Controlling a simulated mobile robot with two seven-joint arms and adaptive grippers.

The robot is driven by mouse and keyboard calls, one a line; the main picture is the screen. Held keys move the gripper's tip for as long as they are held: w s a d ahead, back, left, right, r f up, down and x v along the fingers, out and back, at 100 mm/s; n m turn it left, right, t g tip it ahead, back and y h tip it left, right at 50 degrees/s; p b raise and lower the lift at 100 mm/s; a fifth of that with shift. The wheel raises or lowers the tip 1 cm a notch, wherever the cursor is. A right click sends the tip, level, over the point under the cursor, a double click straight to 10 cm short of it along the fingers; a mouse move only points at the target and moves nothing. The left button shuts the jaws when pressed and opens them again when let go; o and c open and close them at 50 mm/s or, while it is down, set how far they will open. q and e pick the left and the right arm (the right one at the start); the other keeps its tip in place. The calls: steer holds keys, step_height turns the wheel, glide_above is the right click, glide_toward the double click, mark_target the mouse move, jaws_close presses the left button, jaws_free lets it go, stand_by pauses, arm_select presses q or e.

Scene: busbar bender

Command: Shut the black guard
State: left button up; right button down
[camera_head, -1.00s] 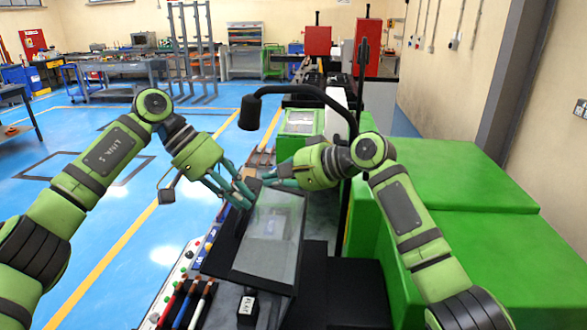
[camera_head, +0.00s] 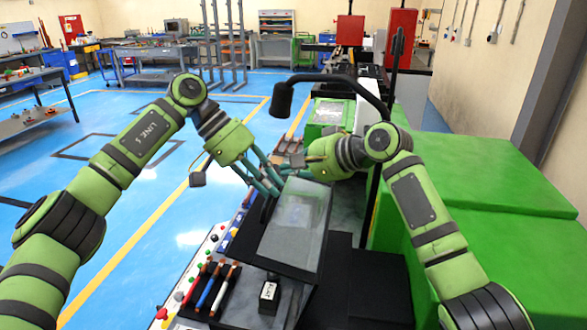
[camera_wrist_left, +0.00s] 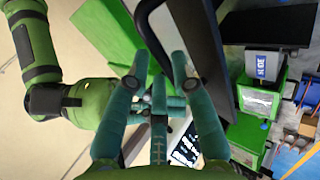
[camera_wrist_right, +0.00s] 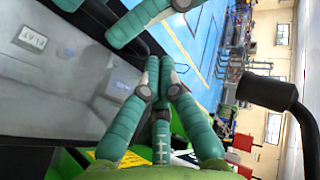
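The black guard (camera_head: 297,225) is a dark-framed clear panel, tilted over the machine in the head view. Its dark edge also shows in the left wrist view (camera_wrist_left: 205,45). My left gripper (camera_head: 270,188) is at the guard's upper left corner. Its fingertips are apart in the left wrist view (camera_wrist_left: 160,64); whether they touch the guard is unclear. My right gripper (camera_head: 286,163) is just beyond the guard's top edge, close to the left fingers. Its fingertips are together in the right wrist view (camera_wrist_right: 163,80), with nothing visible between them.
A black lamp arm (camera_head: 335,80) curves above both grippers. Green machine covers (camera_head: 480,170) stand at the right. Blue floor (camera_head: 120,200) is open at the left.

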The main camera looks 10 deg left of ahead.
arm_select(q)
steer(key=shift+o, duration=0.4)
steer(key=shift+d, duration=0.25)
arm_select(e)
steer(key=shift+s+a+f, duration=0.1)
steer(key=shift+f, duration=0.15)
arm_select(q)
steer(key=shift+a+r, duration=0.1)
arm_select(e)
steer(key=shift+r, duration=0.1)
